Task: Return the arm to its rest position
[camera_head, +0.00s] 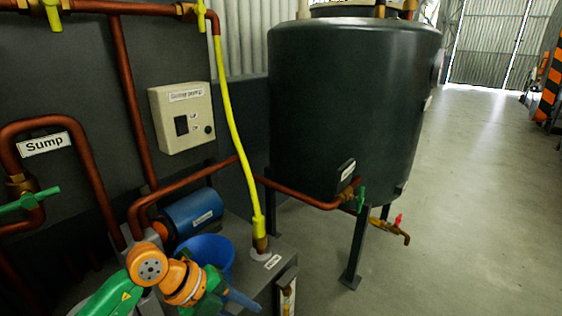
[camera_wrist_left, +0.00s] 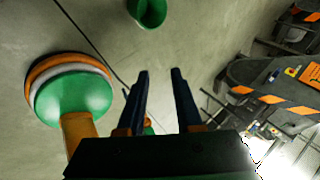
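My left arm shows at the bottom left of the head view, in green and orange. Its gripper (camera_head: 242,299) is low in front of the pump bench, just right of the blue bucket (camera_head: 208,254) in the picture. In the left wrist view the two dark fingers of this gripper (camera_wrist_left: 161,72) stand apart with nothing between them, and grey floor lies beyond. My right arm and gripper are in neither view.
Copper pipes, a switch box (camera_head: 183,117), a blue pump motor (camera_head: 194,217) and a yellow hose (camera_head: 236,140) are close to the arm. A large dark tank (camera_head: 345,105) stands on legs at the centre. The floor (camera_head: 470,210) to the right is clear.

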